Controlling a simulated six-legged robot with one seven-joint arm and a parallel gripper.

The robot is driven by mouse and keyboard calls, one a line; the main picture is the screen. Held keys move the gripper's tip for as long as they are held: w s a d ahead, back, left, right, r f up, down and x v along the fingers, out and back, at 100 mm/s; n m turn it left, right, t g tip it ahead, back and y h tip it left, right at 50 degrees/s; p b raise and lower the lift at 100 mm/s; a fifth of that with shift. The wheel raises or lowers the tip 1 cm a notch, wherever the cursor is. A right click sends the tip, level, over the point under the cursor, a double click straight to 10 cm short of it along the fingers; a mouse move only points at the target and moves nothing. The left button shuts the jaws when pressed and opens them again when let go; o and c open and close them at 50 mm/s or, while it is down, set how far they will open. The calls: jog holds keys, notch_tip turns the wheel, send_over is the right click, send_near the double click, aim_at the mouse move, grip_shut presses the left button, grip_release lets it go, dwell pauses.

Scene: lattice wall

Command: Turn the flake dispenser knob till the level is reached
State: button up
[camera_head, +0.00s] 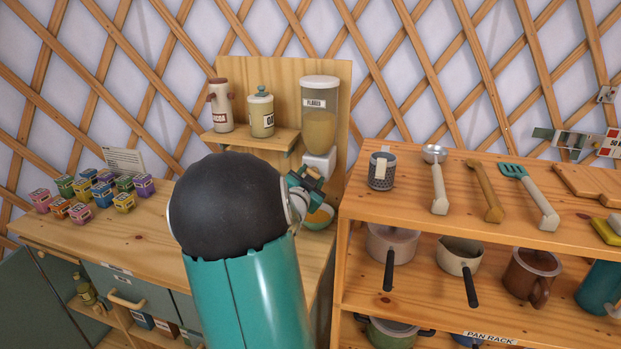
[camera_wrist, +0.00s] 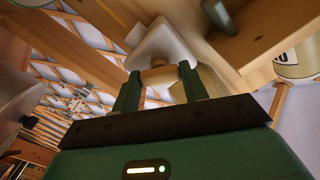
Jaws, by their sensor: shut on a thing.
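The flake dispenser (camera_head: 320,118) is a clear upright hopper with a white lid, a label and tan flakes in its lower part. It is fixed to a wooden backboard, with a white base block (camera_head: 320,163) beneath. My gripper (camera_head: 309,178) is at the front of that base, mostly hidden by my arm. In the wrist view, my green gripper fingers (camera_wrist: 158,82) are shut on the wooden knob (camera_wrist: 157,75), with the white dispenser housing (camera_wrist: 172,45) behind it. A bowl (camera_head: 321,215) stands below the gripper, partly hidden; the level in it cannot be told.
A shelf left of the dispenser holds a cocoa bottle (camera_head: 221,105) and a lidded jar (camera_head: 261,112). Several small coloured boxes (camera_head: 95,190) stand on the left counter. The right rack top (camera_head: 400,208) holds a grater (camera_head: 382,171) and utensils, with pots below.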

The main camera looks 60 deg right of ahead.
jog(key=m, duration=1.1)
jog(key=shift+m, duration=0.3)
dwell(0.3)
jog(key=o, duration=1)
jog(key=shift+a, duration=0.15)
jog(key=a, duration=0.4)
jog(key=s+a, duration=0.1)
jog(key=a, duration=0.4)
jog(key=s+a, duration=0.1)
jog(key=a, duration=0.3)
jog(key=shift+a, duration=0.2)
